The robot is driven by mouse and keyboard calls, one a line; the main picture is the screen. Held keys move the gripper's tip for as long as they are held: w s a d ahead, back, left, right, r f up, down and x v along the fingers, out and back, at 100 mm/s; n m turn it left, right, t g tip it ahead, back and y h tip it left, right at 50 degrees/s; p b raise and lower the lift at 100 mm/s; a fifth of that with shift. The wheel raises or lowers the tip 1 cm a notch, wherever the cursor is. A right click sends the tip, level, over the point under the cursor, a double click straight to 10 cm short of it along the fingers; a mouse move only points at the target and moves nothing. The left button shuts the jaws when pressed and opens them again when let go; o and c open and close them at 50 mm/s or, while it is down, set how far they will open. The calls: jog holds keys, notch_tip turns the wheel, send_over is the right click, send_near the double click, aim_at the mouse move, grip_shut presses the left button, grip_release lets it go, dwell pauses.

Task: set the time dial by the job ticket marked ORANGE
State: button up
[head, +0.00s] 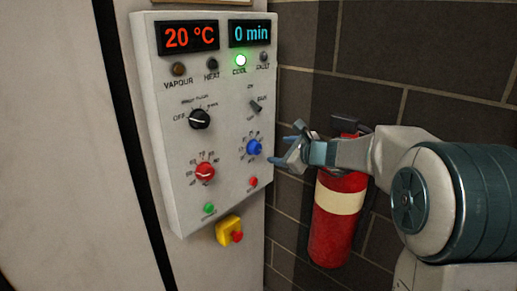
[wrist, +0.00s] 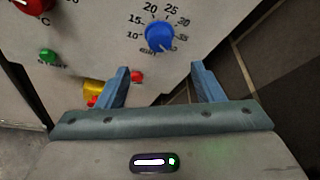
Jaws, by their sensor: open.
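The time dial is a blue knob (head: 254,147) on the right side of the white control panel (head: 181,133). In the wrist view the blue knob (wrist: 160,37) shows its scale, with 10, 15, 20, 25 and 30 readable and "min" beside it. Its white pointer mark seems to point to the lower right, below the numbers. The time display (head: 249,34) reads 0 min. My gripper (head: 289,152) is open and empty, just right of the blue knob and apart from it. In the wrist view its two blue fingers (wrist: 163,78) stand below the knob. No job ticket is readable.
The panel also has a red knob (head: 204,172), a black knob (head: 199,119), a grey switch (head: 256,106), a green button (head: 209,208) and a red button (head: 253,182). A yellow emergency-stop box (head: 229,230) sits below. A fire extinguisher (head: 335,222) hangs on the wall under my arm.

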aim_at(257, 148)
jog(key=p+x, duration=0.2)
jog(key=x, duration=1)
jog(key=shift+w+a+f, duration=0.1)
jog(key=shift+w, duration=0.05)
jog(key=shift+c, duration=0.3)
jog(key=c, duration=0.7)
